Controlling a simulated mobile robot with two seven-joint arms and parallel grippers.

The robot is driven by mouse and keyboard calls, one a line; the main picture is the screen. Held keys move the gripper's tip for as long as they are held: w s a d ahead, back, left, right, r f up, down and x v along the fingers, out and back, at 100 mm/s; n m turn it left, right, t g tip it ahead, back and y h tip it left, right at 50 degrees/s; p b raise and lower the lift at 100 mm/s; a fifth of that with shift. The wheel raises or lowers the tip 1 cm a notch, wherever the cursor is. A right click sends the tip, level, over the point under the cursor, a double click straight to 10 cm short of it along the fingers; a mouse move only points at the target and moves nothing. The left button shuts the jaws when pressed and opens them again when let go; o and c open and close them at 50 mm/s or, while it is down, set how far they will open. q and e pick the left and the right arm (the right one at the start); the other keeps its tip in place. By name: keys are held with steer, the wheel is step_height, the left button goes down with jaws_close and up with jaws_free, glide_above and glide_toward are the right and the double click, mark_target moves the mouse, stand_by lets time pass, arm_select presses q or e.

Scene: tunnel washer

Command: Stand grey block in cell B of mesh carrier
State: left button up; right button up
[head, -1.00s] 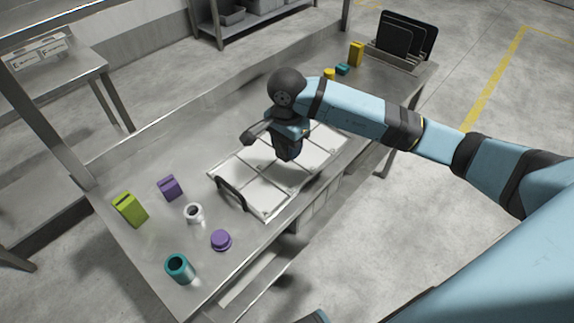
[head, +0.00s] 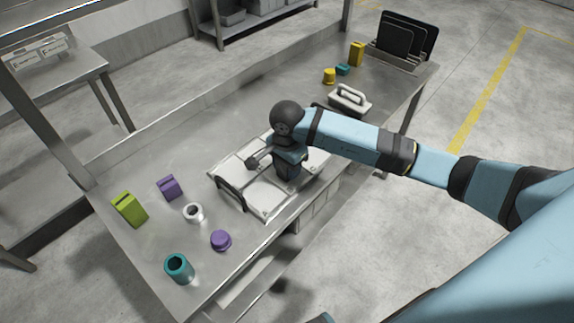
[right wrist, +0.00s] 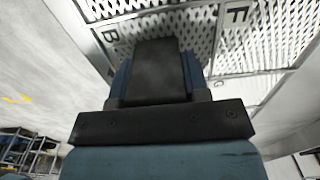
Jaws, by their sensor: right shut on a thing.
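The mesh carrier (head: 215,178) lies flat on the steel table, a framed rack with pale panels and a dark handle (head: 228,195) at its left end. In the right wrist view its mesh (right wrist: 262,40) fills the upper part, with a letter B (right wrist: 112,35) at the left and F (right wrist: 237,14) at the right. My right gripper (head: 288,178) points down over the carrier's middle, close above or at it, and hides part of it. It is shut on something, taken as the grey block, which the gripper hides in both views. My left gripper is not in view.
Left on the table are a green block (head: 129,208), purple block (head: 169,187), white ring (head: 193,212), purple knob (head: 221,240) and teal cup (head: 179,267). Farther right are a white handled tool (head: 350,99), small yellow and teal pieces, and a dark plate rack (head: 404,38).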

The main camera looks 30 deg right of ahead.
steer(key=o, duration=0.9)
steer(key=shift+o, duration=1.1)
steer(key=shift+r+p, duration=0.3)
steer(key=shift+p, duration=0.05)
step_height(320, 180, up, 10)
steer(key=shift+r, duration=0.85)
